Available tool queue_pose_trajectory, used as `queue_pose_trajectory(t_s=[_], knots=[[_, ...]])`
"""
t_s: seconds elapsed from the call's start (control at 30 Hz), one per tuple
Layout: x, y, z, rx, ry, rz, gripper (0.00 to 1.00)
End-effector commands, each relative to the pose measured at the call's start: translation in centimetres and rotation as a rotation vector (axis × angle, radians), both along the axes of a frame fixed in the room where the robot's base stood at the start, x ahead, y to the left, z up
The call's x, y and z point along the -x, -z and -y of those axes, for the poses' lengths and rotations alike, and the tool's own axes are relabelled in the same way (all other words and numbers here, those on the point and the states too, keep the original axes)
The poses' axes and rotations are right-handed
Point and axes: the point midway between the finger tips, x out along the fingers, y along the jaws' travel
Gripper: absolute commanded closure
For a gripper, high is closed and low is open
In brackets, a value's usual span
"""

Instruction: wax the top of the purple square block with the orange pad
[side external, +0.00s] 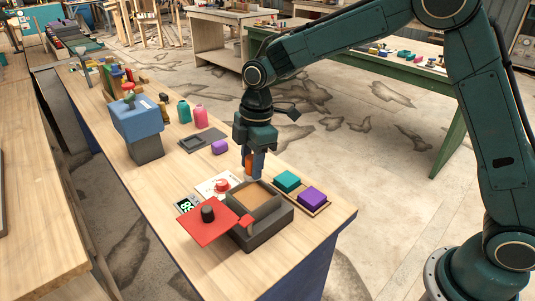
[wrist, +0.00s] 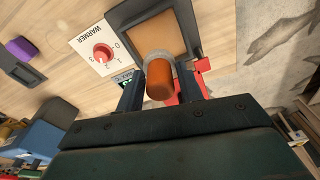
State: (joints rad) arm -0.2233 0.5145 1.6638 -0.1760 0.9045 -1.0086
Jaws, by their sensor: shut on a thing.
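My gripper (side external: 254,166) is shut on the orange pad (side external: 249,163), held beside the far edge of an open box of tan wax. In the wrist view, the orange pad (wrist: 160,82) stands between the two fingers (wrist: 160,88), with a pale rim at its far end. Whether it touches the wax is hidden. The purple square block (side external: 312,197) sits at the right end of a small wooden tray (side external: 322,209), right of the box. A teal square block (side external: 287,181) sits beside it. The purple square block's top is bare to view and faces up.
The dark wax box (side external: 262,228) has its red lid (side external: 208,222) swung out left. A warmer dial (side external: 221,185) and green display (side external: 187,206) lie left of it. A purple rounded piece (side external: 219,146), grey tray (side external: 192,143), bottles and blue-topped stand (side external: 138,118) are farther back.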

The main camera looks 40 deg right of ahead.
Motion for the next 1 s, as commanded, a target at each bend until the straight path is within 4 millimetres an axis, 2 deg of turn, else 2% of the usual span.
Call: queue_pose_trajectory(t_s=[0.27, 0.8, 1.0], knots=[[0.0, 0.8, 0.0, 0.001, 0.0, -0.002, 0.82], [0.0, 4.8, 0.0, -0.001, 0.0, -0.003, 0.82], [0.0, 5.7, 0.0, 0.0, -0.001, -0.002, 0.82]])
